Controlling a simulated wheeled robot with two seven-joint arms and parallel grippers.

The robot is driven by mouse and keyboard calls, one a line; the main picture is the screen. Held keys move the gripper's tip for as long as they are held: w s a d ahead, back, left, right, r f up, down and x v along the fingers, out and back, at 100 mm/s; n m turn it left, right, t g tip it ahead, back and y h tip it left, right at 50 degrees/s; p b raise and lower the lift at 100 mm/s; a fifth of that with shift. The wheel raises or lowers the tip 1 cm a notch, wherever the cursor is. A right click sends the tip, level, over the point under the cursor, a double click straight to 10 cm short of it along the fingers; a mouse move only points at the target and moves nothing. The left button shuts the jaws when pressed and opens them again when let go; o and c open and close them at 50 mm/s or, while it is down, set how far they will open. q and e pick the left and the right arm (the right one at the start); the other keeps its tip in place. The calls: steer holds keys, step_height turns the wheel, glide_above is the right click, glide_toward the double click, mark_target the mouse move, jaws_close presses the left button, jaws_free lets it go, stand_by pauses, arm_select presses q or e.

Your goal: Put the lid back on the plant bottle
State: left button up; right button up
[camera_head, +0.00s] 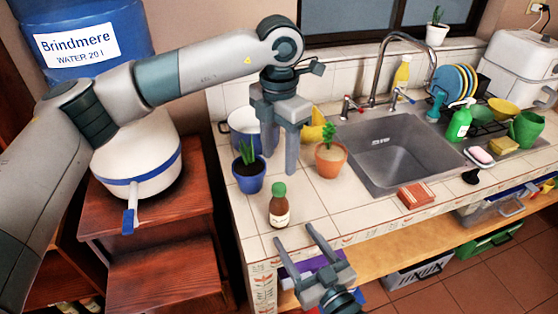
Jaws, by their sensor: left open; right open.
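A small brown bottle (279,218) with a pale label stands upright near the front left edge of the tiled counter. A green lid (279,189) sits on top of its neck; I cannot tell whether it is fully seated. My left gripper (279,164) points down, open and empty, behind the bottle and between two potted plants. My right gripper (293,234) is open and empty at the counter's front edge, just in front of the bottle, its fingers pointing toward the counter. No loose lid shows elsewhere.
A blue pot with a plant (248,176) stands left of the bottle, a terracotta pot (330,162) behind right. A white-and-blue pot (240,122) is farther back. The sink (395,150) and a red-brown sponge (415,194) lie right. Bare tiles lie right of the bottle.

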arm_select(q)
steer(key=shift+f+b, duration=0.3)
steer(key=shift+f, duration=0.15)
arm_select(e)
steer(key=shift+v, duration=1.9)
